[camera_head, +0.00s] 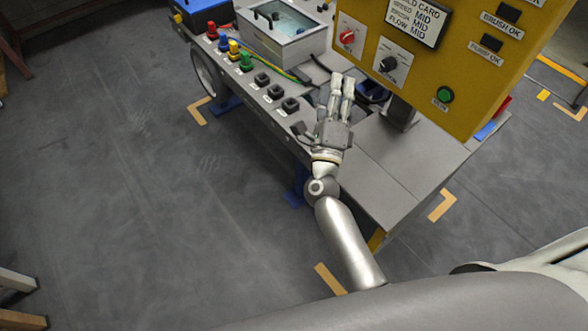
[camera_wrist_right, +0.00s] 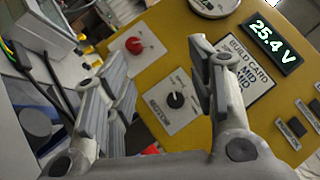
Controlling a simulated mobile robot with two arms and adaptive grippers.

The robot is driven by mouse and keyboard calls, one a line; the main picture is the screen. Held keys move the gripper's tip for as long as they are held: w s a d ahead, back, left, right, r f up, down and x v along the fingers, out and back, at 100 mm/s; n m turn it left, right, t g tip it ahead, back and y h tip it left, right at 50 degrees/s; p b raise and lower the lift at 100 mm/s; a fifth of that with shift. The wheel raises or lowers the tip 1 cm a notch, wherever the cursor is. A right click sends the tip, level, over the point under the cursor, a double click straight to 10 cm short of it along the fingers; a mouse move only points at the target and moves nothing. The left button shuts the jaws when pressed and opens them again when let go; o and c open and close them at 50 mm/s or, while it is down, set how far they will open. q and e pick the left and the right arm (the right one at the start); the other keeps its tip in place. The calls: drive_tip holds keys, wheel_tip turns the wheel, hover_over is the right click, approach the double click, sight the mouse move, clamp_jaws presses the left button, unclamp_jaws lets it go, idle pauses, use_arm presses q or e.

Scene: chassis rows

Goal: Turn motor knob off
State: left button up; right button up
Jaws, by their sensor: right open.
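The motor knob (camera_head: 389,64) is a black rotary knob on a white plate on the yellow panel (camera_head: 452,97). In the right wrist view the knob (camera_wrist_right: 176,100) shows between my two fingers, with a label on its plate that seems to read MOTOR. Its exact pointer setting is too small to tell. My right gripper (camera_head: 342,82) is open and empty, in front of the panel, below and left of the knob and apart from it. My left gripper is not in view.
A red knob (camera_head: 347,36) sits left of the motor knob. A build card (camera_head: 417,17) is above right, and a green button (camera_head: 445,95) is lower right. Coloured plugs (camera_head: 233,48), black sockets (camera_head: 276,91), cables and a clear-topped box (camera_head: 284,32) stand on the grey bench (camera_head: 400,165).

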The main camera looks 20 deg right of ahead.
drive_tip(key=a+n+t+y, duration=0.1)
drive_tip(key=a+n+y, duration=0.5)
drive_tip(key=n+y, duration=0.25)
drive_tip(key=s+a+f+n+g+y, duration=0.6)
drive_tip(key=s+f+n+g, duration=0.2)
drive_tip(key=s+f+n, duration=0.2)
wheel_tip(320, 180, down, 2)
drive_tip(key=n, duration=0.4)
drive_tip(key=shift+a+f+g, duration=0.15)
drive_tip(key=shift+a+g, duration=0.05)
drive_tip(key=shift+g, duration=0.1)
drive_tip(key=shift+w+n, duration=0.1)
drive_tip(key=shift+n, duration=0.15)
